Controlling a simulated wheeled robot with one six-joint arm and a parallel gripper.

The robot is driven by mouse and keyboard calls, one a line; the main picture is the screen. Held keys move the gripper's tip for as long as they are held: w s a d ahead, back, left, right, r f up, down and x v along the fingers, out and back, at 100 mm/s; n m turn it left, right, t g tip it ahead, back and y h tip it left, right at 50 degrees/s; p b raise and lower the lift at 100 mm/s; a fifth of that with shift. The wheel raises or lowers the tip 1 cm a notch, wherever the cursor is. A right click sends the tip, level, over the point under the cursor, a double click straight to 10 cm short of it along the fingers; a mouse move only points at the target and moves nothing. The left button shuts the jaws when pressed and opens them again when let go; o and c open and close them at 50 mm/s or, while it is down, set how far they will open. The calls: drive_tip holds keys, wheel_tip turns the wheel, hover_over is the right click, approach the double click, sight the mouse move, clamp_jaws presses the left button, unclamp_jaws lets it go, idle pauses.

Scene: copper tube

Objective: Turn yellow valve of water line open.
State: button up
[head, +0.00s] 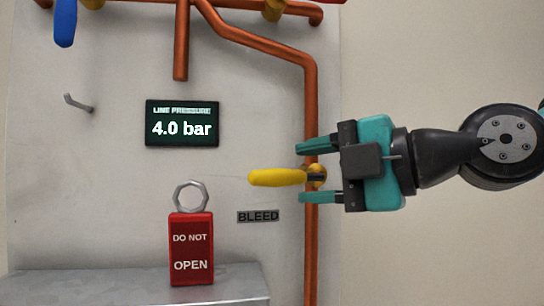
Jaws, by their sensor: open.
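A yellow valve lever (277,177) points left, level, from a brass valve body on the vertical copper pipe (311,100). A plate reading BLEED (258,216) is just below it. My gripper (301,172) comes from the right and is open. One teal finger is above the lever's pivot end and one below it, with visible gaps. Whether they touch anything in depth I cannot tell. A second yellow handle (273,10) is partly cut off at the top edge. No label marks either as the water line.
A blue handle (65,22) hangs at upper left. A display (182,123) reads LINE PRESSURE 4.0 bar. A red DO NOT OPEN padlock (191,250) stands on a grey ledge (60,285). A small hook (78,103) sticks out at left. The wall right of the panel is bare.

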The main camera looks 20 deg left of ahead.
sight(280, 174)
drive_tip(key=p+x, duration=0.2)
drive_tip(key=x, duration=0.2)
drive_tip(key=shift+a+r, duration=0.15)
drive_tip(key=shift+a, duration=0.25)
drive_tip(key=shift+w+a+f, duration=0.25)
drive_tip(key=shift+a+f, duration=0.05)
drive_tip(key=shift+a, duration=0.4)
drive_tip(key=shift+c, duration=0.5)
clamp_jaws()
